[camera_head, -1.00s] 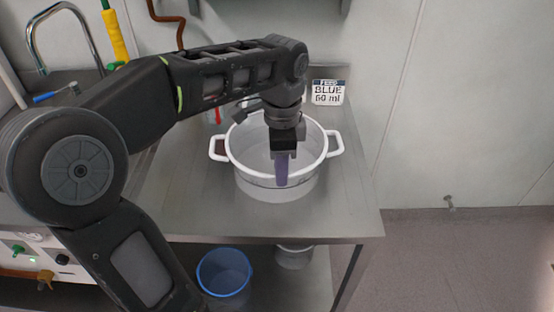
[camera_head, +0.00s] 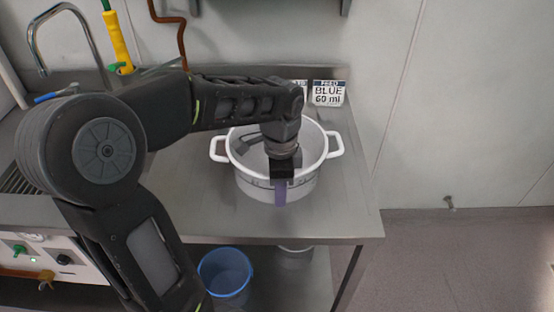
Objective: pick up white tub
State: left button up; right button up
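The white tub (camera_head: 312,150) stands upright on the steel bench, with a handle loop on its left and right sides. My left gripper (camera_head: 280,193) points down at the tub's near rim. Its purple finger shows in front of the tub's near outer wall. A second finger is not clearly visible, so I cannot tell whether the gripper is open or shut, or whether it straddles the rim. My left forearm and wrist cover part of the tub's far left rim and its inside. My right gripper is not in view.
The steel bench (camera_head: 210,212) is clear around the tub. A sign reading "FEED BLUE 60 ml" (camera_head: 328,93) stands behind it. A blue bucket (camera_head: 225,270) and a grey pot (camera_head: 295,257) sit on the shelf below. A tap (camera_head: 70,12) is at the back left.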

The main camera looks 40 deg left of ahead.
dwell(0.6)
pick_arm(q)
grip_shut()
jog(key=shift+s+f, duration=0.1)
dwell(1.1)
